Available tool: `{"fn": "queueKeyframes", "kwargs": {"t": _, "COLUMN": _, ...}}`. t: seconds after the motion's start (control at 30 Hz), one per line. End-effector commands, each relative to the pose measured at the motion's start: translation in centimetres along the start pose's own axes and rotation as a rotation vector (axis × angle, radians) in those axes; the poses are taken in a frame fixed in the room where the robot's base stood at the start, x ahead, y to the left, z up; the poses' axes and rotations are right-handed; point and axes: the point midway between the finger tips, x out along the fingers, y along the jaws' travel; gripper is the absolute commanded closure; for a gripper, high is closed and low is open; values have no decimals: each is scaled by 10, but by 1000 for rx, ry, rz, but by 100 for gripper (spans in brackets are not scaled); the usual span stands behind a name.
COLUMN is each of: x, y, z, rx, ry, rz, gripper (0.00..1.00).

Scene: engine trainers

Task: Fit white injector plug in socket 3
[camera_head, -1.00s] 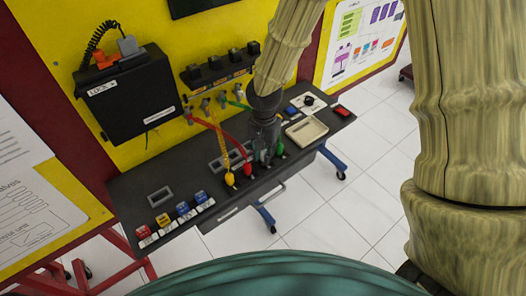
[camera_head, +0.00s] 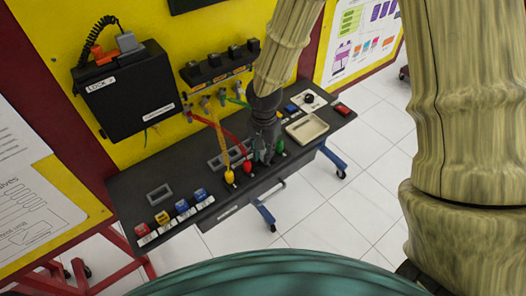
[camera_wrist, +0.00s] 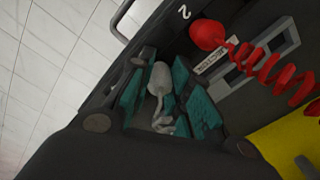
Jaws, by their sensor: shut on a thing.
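The white injector plug (camera_wrist: 158,78) shows in the wrist view between the teal finger pads of my gripper (camera_wrist: 160,95). My gripper is shut on it, and a grey-white lead trails from its lower end. In the head view my gripper (camera_head: 264,150) is low over the front of the dark bench, between the red plug (camera_head: 247,167) and the green plug (camera_head: 280,147). The red plug also shows in the wrist view (camera_wrist: 207,35), beside a "2" mark. Socket 3 is hidden under my gripper, and I cannot tell whether the plug touches it.
The yellow plug (camera_head: 229,176) stands left of the red one. Coloured coiled leads run to the yellow wall. A cream tray (camera_head: 306,129) lies right of my gripper. Several coloured blocks (camera_head: 162,218) line the bench's left end. The bench (camera_head: 130,185) has a bare left part.

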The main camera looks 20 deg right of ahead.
Motion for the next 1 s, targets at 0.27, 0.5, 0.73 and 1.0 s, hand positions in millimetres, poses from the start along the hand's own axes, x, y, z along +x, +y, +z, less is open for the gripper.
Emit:
{"fn": "queueKeyframes", "kwargs": {"t": 0.27, "x": 4, "y": 0, "z": 0, "rx": 1, "ry": 0, "rz": 0, "gripper": 97}}
{"fn": "queueKeyframes", "kwargs": {"t": 0.5, "x": 6, "y": 0, "z": 0, "rx": 0, "ry": 0, "rz": 0, "gripper": 97}}
{"fn": "queueKeyframes", "kwargs": {"t": 0.73, "x": 6, "y": 0, "z": 0, "rx": 0, "ry": 0, "rz": 0, "gripper": 70}}
{"fn": "queueKeyframes", "kwargs": {"t": 1.0, "x": 1, "y": 0, "z": 0, "rx": 0, "ry": 0, "rz": 0, "gripper": 70}}
